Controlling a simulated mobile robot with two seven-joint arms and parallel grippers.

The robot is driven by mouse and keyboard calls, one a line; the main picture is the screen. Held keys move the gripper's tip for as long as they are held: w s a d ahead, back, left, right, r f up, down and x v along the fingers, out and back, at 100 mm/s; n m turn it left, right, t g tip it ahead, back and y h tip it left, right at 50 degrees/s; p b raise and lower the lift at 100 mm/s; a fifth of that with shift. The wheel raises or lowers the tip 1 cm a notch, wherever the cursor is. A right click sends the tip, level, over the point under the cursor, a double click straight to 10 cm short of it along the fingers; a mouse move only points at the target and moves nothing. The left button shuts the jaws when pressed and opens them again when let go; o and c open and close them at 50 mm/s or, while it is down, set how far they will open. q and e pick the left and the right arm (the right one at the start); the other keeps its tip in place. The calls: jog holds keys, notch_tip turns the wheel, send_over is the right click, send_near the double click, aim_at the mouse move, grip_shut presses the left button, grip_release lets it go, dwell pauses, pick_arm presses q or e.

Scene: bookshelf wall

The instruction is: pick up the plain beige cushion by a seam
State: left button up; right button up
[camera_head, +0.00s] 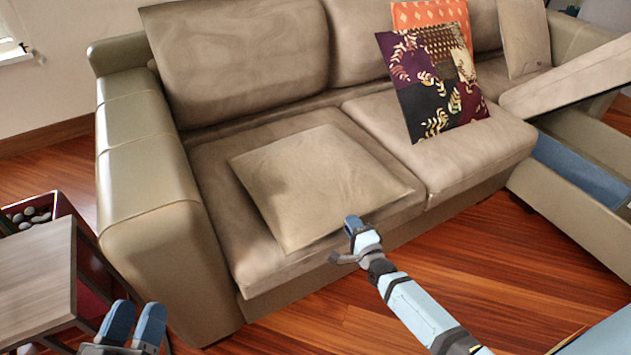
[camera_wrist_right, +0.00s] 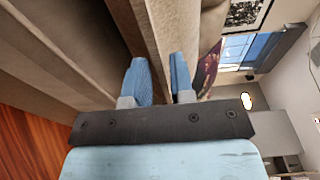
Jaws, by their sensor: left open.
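The plain beige cushion (camera_head: 320,185) lies flat on the left seat of the sofa, its front edge near the seat's front. My right gripper (camera_head: 352,226) is at the cushion's front edge, toward its right corner. In the right wrist view, a beige edge passes between the two blue fingers of my right gripper (camera_wrist_right: 162,82). The fingers stand a little apart, and I cannot tell whether they press on it. My left gripper (camera_head: 136,322) is open and empty at the lower left, away from the cushion, beside the small table.
The beige sofa (camera_head: 150,170) has a wide left armrest. A patterned purple cushion (camera_head: 432,85) and an orange cushion (camera_head: 430,14) lean on its right part. A small wooden table (camera_head: 35,290) stands at the lower left. An opened storage section (camera_head: 580,165) is at the right. The wooden floor in front is clear.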

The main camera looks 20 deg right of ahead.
jog(key=shift+w, duration=1)
grip_shut()
